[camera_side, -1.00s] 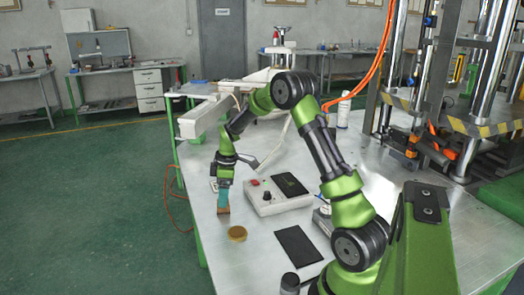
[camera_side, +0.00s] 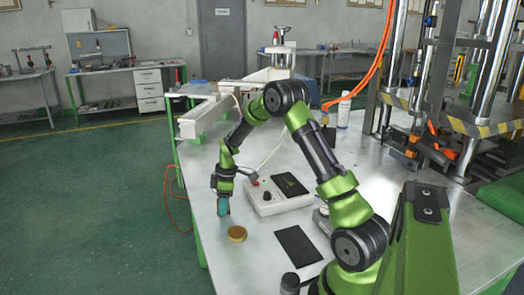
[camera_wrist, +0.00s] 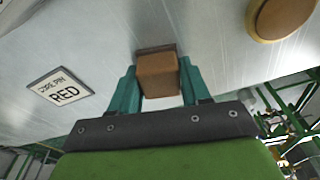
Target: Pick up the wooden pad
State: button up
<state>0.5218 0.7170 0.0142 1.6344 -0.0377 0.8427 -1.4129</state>
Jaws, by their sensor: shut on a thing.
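The wooden pad (camera_wrist: 158,76) is a small brown block. In the wrist view it sits between the two teal fingers of my gripper (camera_wrist: 158,84), which are shut on it from both sides. In the side view my gripper (camera_side: 223,206) points down at the left part of the metal table, left of the white control box. The pad is hidden there behind the fingers. I cannot tell whether the pad touches the table.
A round brown disc with a golden rim (camera_side: 237,233) lies close in front of my gripper; it also shows in the wrist view (camera_wrist: 285,17). The white control box (camera_side: 272,197) and a black flat plate (camera_side: 298,246) are to the right. A "RED" label (camera_wrist: 59,91) lies nearby.

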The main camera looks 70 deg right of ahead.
jog(key=shift+r, duration=0.15)
jog(key=shift+r, duration=0.55)
notch_tip(320, 180, up, 2)
jog(key=shift+r, duration=0.25)
jog(key=s+a, duration=0.2)
jog(key=s, duration=0.2)
jog(key=s+a, duration=0.2)
jog(key=s, duration=0.3)
jog(key=s+a+r, duration=0.1)
jog(key=s+a, duration=0.2)
jog(key=s, duration=0.2)
jog(key=shift+s, duration=0.2)
